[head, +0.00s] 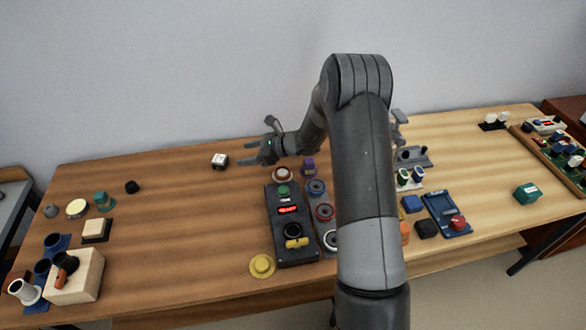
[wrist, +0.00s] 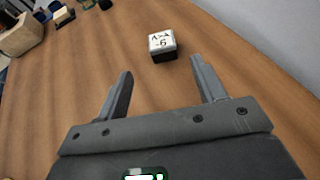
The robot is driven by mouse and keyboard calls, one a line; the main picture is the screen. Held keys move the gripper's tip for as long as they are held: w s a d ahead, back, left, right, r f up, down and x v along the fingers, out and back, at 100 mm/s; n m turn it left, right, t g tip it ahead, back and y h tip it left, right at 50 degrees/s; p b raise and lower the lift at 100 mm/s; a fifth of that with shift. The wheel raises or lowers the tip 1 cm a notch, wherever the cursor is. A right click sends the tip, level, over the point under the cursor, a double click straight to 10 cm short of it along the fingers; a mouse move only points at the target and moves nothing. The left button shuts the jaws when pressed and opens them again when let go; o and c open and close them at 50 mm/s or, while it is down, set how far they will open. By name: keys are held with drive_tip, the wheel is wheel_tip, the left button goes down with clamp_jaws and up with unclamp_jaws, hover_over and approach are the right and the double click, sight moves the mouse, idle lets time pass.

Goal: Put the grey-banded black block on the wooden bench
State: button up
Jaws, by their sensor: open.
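A small dark block (head: 219,161) with a white, marked top sits on the wooden bench (head: 180,215), towards its back edge. In the wrist view this block (wrist: 162,45) shows a white top with dark lettering and dark sides; I cannot make out a grey band. My gripper (head: 246,153) is open and empty, low over the bench, to the right of the block in the head view. In the wrist view the block lies beyond the fingertips (wrist: 161,66), roughly between their lines and apart from both. Another black block (head: 427,229) is at the bench's front right, with no band visible.
A black button panel (head: 290,225) stands mid-bench, with a yellow round piece (head: 262,266) beside it. A pale wood block (head: 75,277) and several small parts are at the left. A green block (head: 526,193) is at the right. The bench between left parts and panel is clear.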

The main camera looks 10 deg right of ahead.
drive_tip(key=s+d+r+n+g+h, duration=0.1)
drive_tip(key=s+r+n+g+h, duration=0.25)
drive_tip(key=s+r+n, duration=1.15)
drive_tip(key=s+d+r+n+t+h, duration=0.1)
drive_tip(key=s+d+r+n+h, duration=0.1)
drive_tip(key=s, duration=0.6)
drive_tip(key=s+d+r+n+t+h, duration=0.1)
drive_tip(key=s+d+r+n+h, duration=0.2)
drive_tip(key=s, duration=0.5)
drive_tip(key=s+d+r+n+t+h, duration=0.2)
drive_tip(key=s+d+r+h, duration=0.2)
drive_tip(key=s, duration=0.5)
drive_tip(key=d+r, duration=0.2)
drive_tip(key=d, duration=0.1)
drive_tip(key=shift+d, duration=0.2)
drive_tip(key=shift+s, duration=0.1)
